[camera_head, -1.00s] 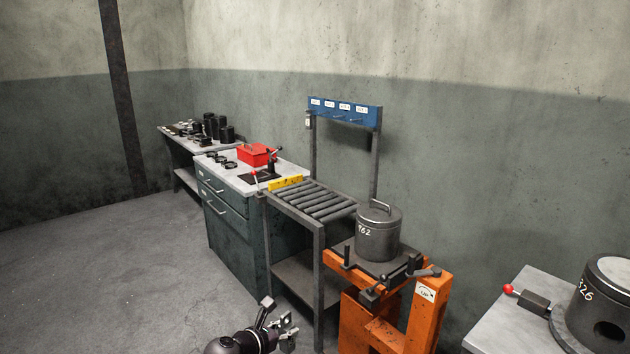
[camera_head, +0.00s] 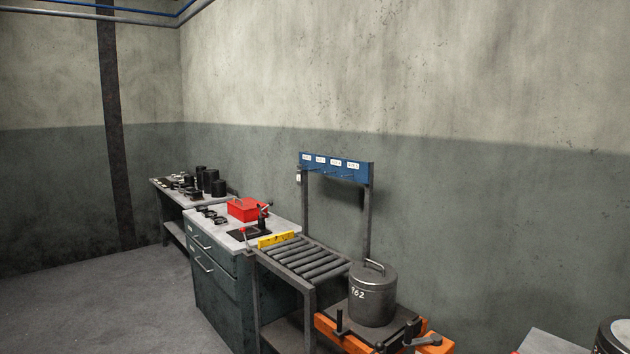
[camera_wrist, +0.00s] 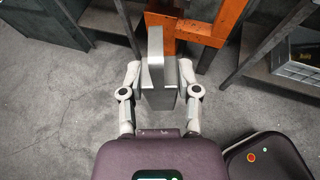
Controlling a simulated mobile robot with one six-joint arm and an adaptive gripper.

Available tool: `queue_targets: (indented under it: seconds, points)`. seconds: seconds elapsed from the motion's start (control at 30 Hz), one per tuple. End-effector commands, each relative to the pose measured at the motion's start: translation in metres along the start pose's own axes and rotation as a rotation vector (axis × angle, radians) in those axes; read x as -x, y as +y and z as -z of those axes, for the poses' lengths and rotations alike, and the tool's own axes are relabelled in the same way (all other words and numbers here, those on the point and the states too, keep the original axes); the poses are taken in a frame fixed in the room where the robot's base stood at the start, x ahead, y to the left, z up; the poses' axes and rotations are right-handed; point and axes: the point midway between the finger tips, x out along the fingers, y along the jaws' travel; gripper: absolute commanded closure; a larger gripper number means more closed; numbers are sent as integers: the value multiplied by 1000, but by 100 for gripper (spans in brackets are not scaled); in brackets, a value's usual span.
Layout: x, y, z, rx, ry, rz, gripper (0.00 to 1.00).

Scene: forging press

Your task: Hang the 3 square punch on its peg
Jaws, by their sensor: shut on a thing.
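The blue peg board (camera_head: 334,167) stands on a grey frame behind the roller conveyor in the head view. It has several pegs with white labels above them, too small to read. The pegs look bare, and a small pale tag hangs at the frame's left post. In the wrist view my gripper (camera_wrist: 161,88) is shut on a grey metal block-like piece (camera_wrist: 156,48), which fits the square punch. The piece is held between both fingers above the concrete floor, and no mark on it is readable. My gripper is not in the head view.
The roller conveyor (camera_head: 305,258) stands in front of the peg board. A steel pot marked 962 (camera_head: 372,295) sits on an orange stand (camera_head: 333,334). A cabinet (camera_head: 217,282) with a red box (camera_head: 248,209) is to the left. Open floor (camera_head: 90,300) lies left.

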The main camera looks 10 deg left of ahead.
Motion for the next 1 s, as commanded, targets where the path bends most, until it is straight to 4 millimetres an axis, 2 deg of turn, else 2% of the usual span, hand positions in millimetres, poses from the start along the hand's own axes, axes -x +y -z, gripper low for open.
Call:
queue_targets:
  seconds: [0.47,0.8,1.0]
  points:
    - [-2,-2,-4,-1,-2,4,100]
    - [9,-2,-30,-2,-2,5,100]
    - [11,-2,-37,-2,-2,5,100]
